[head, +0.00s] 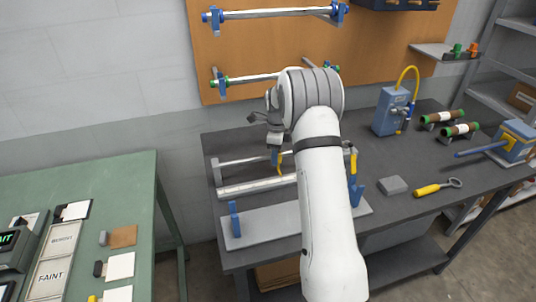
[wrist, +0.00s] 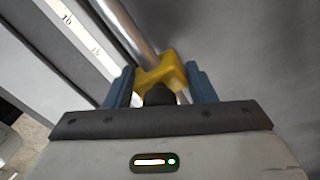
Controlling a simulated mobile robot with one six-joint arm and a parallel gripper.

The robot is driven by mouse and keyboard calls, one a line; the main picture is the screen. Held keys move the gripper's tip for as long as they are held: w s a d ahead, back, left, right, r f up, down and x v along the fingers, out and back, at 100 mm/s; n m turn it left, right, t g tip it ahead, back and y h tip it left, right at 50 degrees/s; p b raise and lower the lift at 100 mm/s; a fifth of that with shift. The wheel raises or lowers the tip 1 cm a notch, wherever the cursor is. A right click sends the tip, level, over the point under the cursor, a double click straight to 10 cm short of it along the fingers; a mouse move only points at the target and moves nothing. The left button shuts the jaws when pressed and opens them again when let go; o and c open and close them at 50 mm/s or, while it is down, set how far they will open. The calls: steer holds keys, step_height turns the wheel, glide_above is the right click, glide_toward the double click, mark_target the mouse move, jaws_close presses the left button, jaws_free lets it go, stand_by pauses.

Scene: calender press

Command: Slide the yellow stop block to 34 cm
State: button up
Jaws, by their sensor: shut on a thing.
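The yellow stop block (wrist: 165,72) sits on a round metal rod (wrist: 127,25) in the wrist view, between the two blue fingers of my gripper (wrist: 162,88). The gripper is shut on it. In the head view my gripper (head: 277,160) points down over the rod (head: 245,160) at the back of the bench, and a little of the yellow block (head: 280,168) shows at its fingers. A white scale (head: 255,186) lies in front of the rod, and its right part is hidden behind my arm. The scale also shows in the wrist view (wrist: 85,40), its numbers too blurred to read surely.
A grey plate (head: 275,230) with blue posts lies in front of the scale. To the right are a grey block (head: 392,185), a yellow-handled tool (head: 428,189) and a blue box with a yellow hose (head: 390,112). A green table (head: 125,175) stands at the left.

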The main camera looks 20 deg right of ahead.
steer(key=shift+d+r, duration=0.1)
steer(key=shift+d, duration=1.5)
steer(key=shift+w+d+p, duration=0.1)
steer(key=shift+d+p, duration=0.3)
steer(key=shift+d, duration=4.95)
steer(key=o, duration=1.2)
steer(key=shift+c, duration=0.2)
